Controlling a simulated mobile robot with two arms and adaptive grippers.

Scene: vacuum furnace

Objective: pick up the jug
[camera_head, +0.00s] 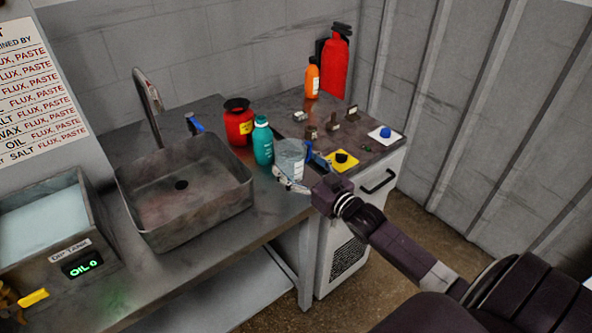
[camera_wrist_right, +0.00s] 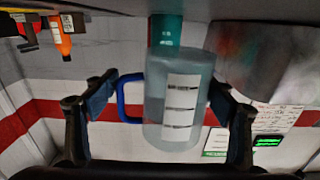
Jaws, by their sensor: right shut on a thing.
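The jug (camera_head: 290,157) is a translucent grey-blue vessel near the front of the counter, just right of the teal bottle (camera_head: 263,141). In the right wrist view the jug (camera_wrist_right: 180,100) shows a white label with dark lines and a blue handle on its left side. My right gripper (camera_head: 298,168) reaches in from the right and is shut on the jug, one finger on the handle side and one on the opposite side. I cannot tell whether the jug's base touches the counter.
A metal sink (camera_head: 185,190) stands to the left, with a red jar (camera_head: 238,122) behind the teal bottle. An orange bottle (camera_head: 312,78) and a red extinguisher (camera_head: 335,62) stand at the back. A yellow button plate (camera_head: 342,161) lies just right of my gripper.

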